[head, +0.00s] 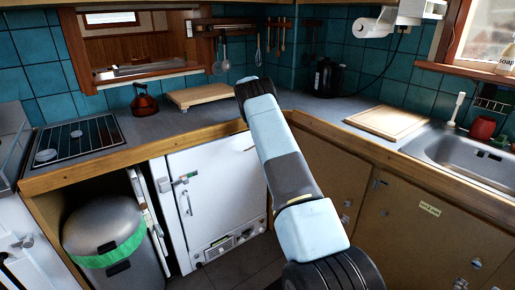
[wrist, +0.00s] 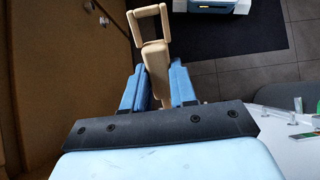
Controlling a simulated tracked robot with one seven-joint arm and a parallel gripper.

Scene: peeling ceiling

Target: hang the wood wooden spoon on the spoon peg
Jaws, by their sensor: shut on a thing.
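In the wrist view, my gripper (wrist: 158,72) has its blue fingers shut on the wooden spoon (wrist: 154,56). The piece is pale wood, with a blocky part between the fingers and an open rectangular loop pointing away from my wrist. Its lower part is hidden by the fingers and the dark wrist plate. In the head view, my arm reaches toward the back counter, and the gripper and held spoon are hidden behind it. A dark utensil rail (head: 228,22) runs along the back wall with several utensils hanging from it. I cannot single out the spoon peg.
A pale wooden board (head: 203,95) and a red kettle (head: 144,100) stand on the back counter. A black kettle (head: 327,78) stands in the corner. Another board (head: 387,122) lies beside the sink (head: 470,155). A bin (head: 108,235) stands below the hob.

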